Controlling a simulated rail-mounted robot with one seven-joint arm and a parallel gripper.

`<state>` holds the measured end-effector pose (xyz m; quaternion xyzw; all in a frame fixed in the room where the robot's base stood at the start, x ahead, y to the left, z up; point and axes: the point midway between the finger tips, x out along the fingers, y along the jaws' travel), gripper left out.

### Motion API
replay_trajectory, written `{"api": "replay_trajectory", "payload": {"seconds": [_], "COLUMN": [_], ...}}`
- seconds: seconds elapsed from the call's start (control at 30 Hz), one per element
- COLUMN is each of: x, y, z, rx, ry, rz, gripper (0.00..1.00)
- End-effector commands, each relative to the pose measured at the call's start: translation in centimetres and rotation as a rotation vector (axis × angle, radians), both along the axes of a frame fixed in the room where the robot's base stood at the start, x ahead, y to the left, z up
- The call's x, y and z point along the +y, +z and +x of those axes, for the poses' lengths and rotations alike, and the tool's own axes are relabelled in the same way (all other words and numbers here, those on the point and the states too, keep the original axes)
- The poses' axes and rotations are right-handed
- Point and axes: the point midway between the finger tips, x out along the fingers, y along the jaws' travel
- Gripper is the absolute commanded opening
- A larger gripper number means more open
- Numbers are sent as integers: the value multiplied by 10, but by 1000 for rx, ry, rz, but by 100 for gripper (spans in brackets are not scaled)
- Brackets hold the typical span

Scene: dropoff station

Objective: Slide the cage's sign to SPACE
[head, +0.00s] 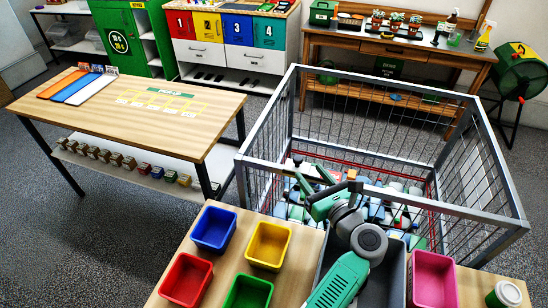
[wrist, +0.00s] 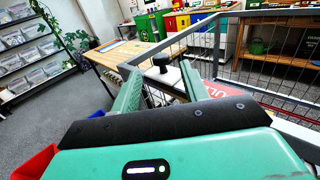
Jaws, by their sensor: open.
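The wire cage (head: 440,204) stands at the centre right of the head view, filled with mixed items. My gripper (head: 314,180) is over the cage's near side in the head view. In the wrist view, my gripper (wrist: 162,80) is open, its two green fingers spread. A dark knob (wrist: 160,62) shows between and just beyond the fingertips; I cannot tell whether they touch it. To its right a red sign panel (wrist: 214,89) with partial white letters shows, partly hidden by the right finger. The sign's full wording cannot be read.
Blue (head: 213,230), yellow (head: 268,246), red (head: 187,279), green (head: 248,292) and pink (head: 432,279) bins stand on the near table (head: 305,258). A grey bin (head: 392,280) is under my arm. A wooden pick-up table (head: 190,130) stands left of the cage.

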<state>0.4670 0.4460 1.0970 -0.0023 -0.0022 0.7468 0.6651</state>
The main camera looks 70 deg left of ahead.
Motion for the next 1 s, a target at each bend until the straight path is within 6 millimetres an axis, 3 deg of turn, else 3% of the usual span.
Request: {"api": "replay_trajectory", "payload": {"seconds": [0.17,0.43,0.6,0.9,1.0], "x": [5,54,74,78,78], "y": [1,0,0,1,1], "z": [-1,-7,-9,-9,-9], "rx": [12,8,7,6,6], "ry": [5,5,3,1,1], "rz": [3,1,1,1,1], "gripper": [45,45,45,45,27]}}
